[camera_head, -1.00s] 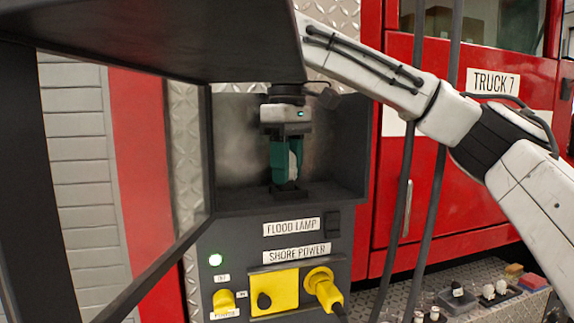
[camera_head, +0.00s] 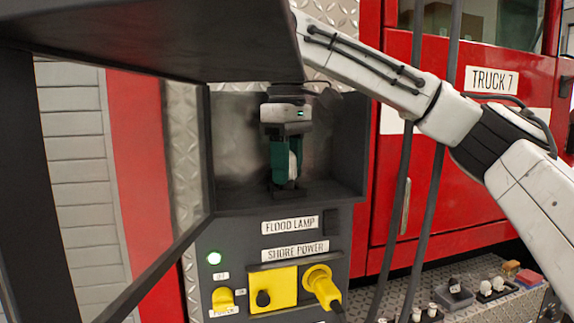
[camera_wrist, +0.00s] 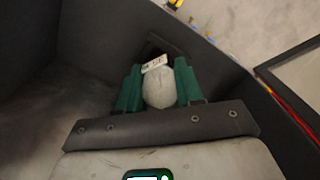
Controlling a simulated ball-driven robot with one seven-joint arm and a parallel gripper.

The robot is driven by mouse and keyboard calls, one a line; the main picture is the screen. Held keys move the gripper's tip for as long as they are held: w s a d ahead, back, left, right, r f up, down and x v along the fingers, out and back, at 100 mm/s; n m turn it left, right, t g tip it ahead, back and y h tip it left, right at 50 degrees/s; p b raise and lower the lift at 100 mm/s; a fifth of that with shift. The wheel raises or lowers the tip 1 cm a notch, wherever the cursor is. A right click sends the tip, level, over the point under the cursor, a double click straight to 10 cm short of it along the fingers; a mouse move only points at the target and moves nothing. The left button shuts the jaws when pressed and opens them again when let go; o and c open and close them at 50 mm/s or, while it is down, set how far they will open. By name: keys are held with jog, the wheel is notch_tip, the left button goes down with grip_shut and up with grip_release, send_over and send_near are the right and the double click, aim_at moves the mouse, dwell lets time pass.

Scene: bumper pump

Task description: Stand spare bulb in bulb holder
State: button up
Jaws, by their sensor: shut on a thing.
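My gripper (camera_head: 286,180) points down inside the dark flood lamp box, with its teal fingers shut on a pale rounded bulb (camera_head: 293,165). In the wrist view the bulb (camera_wrist: 159,88) sits between both fingers, with a small white label (camera_wrist: 154,63) at its far end. A black socket-like base (camera_head: 287,190) stands on the box floor just under the fingertips. I cannot tell whether the bulb is seated in it or only above it, nor whether this bulb is the spare. At lower right, a dark tray (camera_head: 512,290) carries two white bulbs (camera_head: 491,287).
The box walls (camera_head: 350,150) close in around my gripper, and a raised dark lid (camera_head: 160,40) hangs over it. Dark cables (camera_head: 424,190) hang at right. Another tray (camera_head: 455,297) holds a dark item.

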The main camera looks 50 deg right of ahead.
jog(key=shift+f, duration=0.1)
dwell(0.3)
jog(key=o, duration=1.5)
